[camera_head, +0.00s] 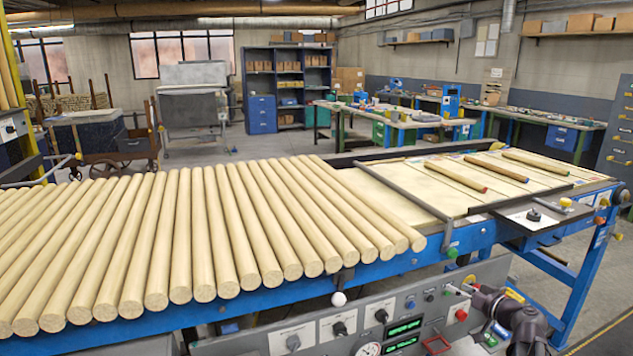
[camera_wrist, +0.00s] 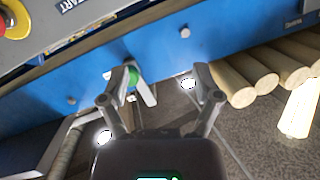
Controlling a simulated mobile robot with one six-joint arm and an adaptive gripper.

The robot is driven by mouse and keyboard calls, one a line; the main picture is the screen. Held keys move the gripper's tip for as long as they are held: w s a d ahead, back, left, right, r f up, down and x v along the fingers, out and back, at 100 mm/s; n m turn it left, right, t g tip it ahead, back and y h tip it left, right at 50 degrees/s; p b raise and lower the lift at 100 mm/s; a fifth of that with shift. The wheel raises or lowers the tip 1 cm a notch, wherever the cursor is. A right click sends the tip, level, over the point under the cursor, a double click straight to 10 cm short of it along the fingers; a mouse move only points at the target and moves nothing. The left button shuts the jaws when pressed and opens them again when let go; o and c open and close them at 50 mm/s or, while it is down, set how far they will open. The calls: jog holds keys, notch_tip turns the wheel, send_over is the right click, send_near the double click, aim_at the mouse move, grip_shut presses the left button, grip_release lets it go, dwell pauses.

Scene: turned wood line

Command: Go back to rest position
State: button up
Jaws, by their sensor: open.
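My gripper (camera_wrist: 158,92) shows in the wrist view with its two grey fingers spread apart and nothing between them. It is in front of a blue machine rail (camera_wrist: 180,62). A green knob on a bracket (camera_wrist: 133,78) appears near the left finger; I cannot tell whether they touch. Ends of wooden rods (camera_wrist: 268,82) lie to the right of the right finger. In the head view, part of my dark arm shows at the lower right, but the gripper cannot be made out there.
A row of pale turned rods (camera_head: 205,235) covers the blue line table (camera_head: 375,270). Several rods with coloured ends (camera_head: 455,177) lie on its right part. A control panel (camera_head: 340,325) with knobs and green displays stands in front. Open floor (camera_head: 590,325) shows at the lower right.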

jog(key=s+a+f+g, duration=0.3)
jog(key=a+f+g, duration=0.45)
jog(key=a, duration=0.65)
jog(key=s+a+f+m+g+h, duration=0.2)
jog(key=s+a+f+g+h, duration=0.55)
jog(key=s, duration=0.45)
notch_tip(320, 180, up, 17)
jog(key=p, duration=1.7)
jog(key=shift+w+a+t, duration=0.25)
jog(key=shift+t, duration=0.15)
jog(key=shift+f, duration=0.15)
jog(key=c, duration=0.3)
jog(key=shift+c, duration=0.2)
